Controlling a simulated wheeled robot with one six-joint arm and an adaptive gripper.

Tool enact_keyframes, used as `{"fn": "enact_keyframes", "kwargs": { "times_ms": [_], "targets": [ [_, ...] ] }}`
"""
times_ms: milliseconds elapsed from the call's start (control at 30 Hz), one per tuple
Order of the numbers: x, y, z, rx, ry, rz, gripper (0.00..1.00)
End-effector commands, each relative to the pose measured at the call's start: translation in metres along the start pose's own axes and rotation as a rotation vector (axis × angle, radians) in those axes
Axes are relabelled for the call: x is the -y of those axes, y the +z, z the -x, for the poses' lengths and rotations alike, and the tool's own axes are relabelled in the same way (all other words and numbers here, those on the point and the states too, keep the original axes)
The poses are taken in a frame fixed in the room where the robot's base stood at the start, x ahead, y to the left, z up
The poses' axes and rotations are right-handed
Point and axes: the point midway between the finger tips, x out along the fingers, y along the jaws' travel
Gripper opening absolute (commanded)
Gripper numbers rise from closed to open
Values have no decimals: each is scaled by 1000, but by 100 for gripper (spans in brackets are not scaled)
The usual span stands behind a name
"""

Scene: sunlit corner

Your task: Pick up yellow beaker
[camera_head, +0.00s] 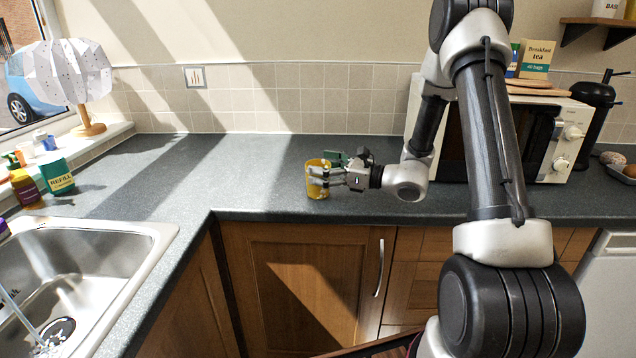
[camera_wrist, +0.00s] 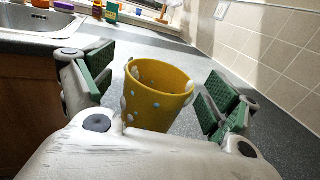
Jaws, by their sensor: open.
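The yellow beaker (camera_head: 317,184) stands upright on the dark grey worktop near its front edge. In the wrist view the beaker (camera_wrist: 157,98) shows pale dots on its side and an open top, and it is between the two green-padded fingers. My gripper (camera_head: 328,170) reaches in from the right, low over the worktop, with its fingers on either side of the beaker. In the wrist view the gripper (camera_wrist: 155,88) is open, with gaps visible between the pads and the beaker. The beaker's lower part is partly hidden by the gripper body in that view.
A metal sink (camera_head: 90,262) lies at the left, with bottles and a green refill box (camera_head: 57,176) behind it. A microwave (camera_head: 545,140) stands right of the gripper, behind my arm. The tiled wall (camera_head: 290,100) bounds the back. Worktop left of the beaker is clear.

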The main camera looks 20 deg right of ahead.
Motion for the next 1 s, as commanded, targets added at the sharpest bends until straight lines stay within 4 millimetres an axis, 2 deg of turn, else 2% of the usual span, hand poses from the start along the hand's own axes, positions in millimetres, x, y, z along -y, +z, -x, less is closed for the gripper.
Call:
{"fn": "enact_keyframes", "kwargs": {
  "times_ms": [100, 333, 600, 1000],
  "targets": [
    [0, 0, -10, 0, 0, 0, 88],
    [0, 0, -12, -1, -1, 0, 88],
    [0, 0, -12, 0, -1, 0, 39],
    [0, 6, -12, 0, -1, 0, 39]
  ]
}}
